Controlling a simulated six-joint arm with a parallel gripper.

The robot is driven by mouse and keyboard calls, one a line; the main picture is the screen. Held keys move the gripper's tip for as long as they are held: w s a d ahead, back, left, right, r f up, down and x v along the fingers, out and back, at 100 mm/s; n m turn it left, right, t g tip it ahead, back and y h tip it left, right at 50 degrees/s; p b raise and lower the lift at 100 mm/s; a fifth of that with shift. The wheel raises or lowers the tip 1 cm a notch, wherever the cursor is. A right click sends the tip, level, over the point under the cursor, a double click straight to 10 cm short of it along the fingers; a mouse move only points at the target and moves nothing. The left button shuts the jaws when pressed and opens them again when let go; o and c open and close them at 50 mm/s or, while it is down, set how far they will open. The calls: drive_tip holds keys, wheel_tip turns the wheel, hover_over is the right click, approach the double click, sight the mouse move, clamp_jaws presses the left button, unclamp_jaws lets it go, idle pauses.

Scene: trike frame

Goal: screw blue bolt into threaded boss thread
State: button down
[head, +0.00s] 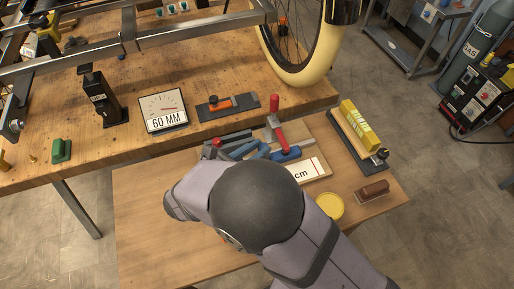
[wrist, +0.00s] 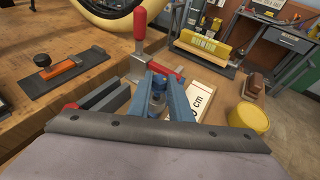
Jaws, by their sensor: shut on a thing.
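My gripper (wrist: 158,102) is low over the small side table, with its two blue-grey fingers around a short dark blue cylindrical piece, which looks like the blue bolt (wrist: 157,84). The bolt's lower end is hard to make out. In the head view my gripper (head: 264,152) is partly covered by my arm, and the bolt cannot be made out there. The bike frame (head: 170,39) lies above the large workbench at the upper left, with a small blue-headed piece (head: 121,43) at its rail. I cannot pick out the threaded boss.
A red-handled clamp (head: 274,107) stands just beyond my gripper. A white "cm" card (head: 306,170), yellow tin (head: 330,206), brown brush (head: 373,191) and yellow block (head: 359,126) are to the right. The workbench holds a 60 MM gauge (head: 163,110) and a black stand (head: 101,97).

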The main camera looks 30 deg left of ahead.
drive_tip(key=shift+f+b, duration=0.55)
drive_tip(key=shift+f, duration=0.5)
drive_tip(key=c, duration=1.5)
unclamp_jaws()
drive_tip(key=shift+c, duration=0.2)
drive_tip(key=shift+s+a, duration=0.1)
drive_tip(key=shift+s, duration=0.05)
drive_tip(key=v, duration=0.7)
drive_tip(key=shift+b, duration=0.45)
drive_tip(key=shift+r, duration=0.1)
